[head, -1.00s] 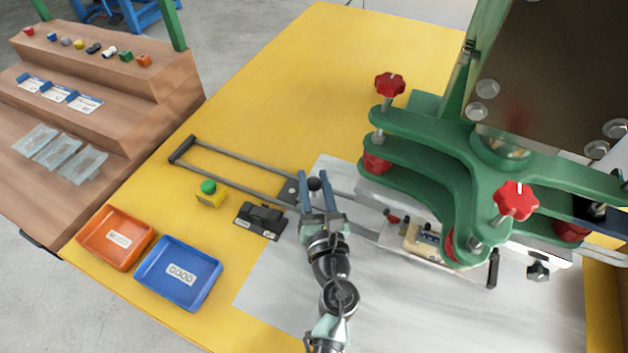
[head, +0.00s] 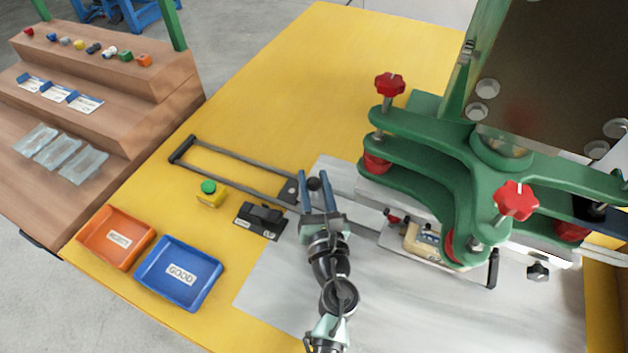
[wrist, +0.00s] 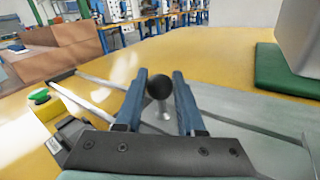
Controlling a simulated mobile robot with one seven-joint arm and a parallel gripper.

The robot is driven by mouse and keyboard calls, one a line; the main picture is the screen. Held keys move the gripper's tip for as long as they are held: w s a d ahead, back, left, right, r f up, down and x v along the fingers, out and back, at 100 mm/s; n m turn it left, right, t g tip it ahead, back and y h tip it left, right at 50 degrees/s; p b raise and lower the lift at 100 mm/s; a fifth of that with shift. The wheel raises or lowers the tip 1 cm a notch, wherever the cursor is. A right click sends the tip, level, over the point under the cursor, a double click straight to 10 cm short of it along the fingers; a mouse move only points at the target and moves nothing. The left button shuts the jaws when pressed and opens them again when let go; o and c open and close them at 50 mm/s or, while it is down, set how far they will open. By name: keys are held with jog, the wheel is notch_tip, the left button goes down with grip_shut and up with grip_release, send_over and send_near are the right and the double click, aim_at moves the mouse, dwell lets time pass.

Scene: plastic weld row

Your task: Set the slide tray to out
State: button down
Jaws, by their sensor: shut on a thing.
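The slide tray (head: 395,238) is a pale grey plate. Its right part reaches under the green press, and a beige piece (head: 422,242) sits on it at the press's front edge. A black ball knob (head: 314,184) on a metal post stands at the tray's left end. My gripper (head: 317,182) is shut on the knob, with a blue finger on each side. In the wrist view the knob (wrist: 159,87) shows between the two fingers. My gripper and arm hide part of the tray's left side.
A yellow box with a green button (head: 209,191) and a black switch block (head: 262,218) stand in front. Orange (head: 118,238) and blue (head: 180,273) bins lie front left. The green press (head: 440,150) crowds the right.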

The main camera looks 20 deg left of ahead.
jog(key=a, duration=0.4)
jog(key=shift+a, duration=0.25)
jog(key=c, duration=0.5)
grip_release()
jog(key=shift+d, duration=0.1)
jog(key=v, duration=1.1)
jog(key=shift+s+d, duration=0.1)
jog(key=shift+s, duration=0.15)
jog(key=shift+s+d, duration=0.35)
jog(key=shift+s, duration=0.2)
jog(key=shift+c, duration=0.4)
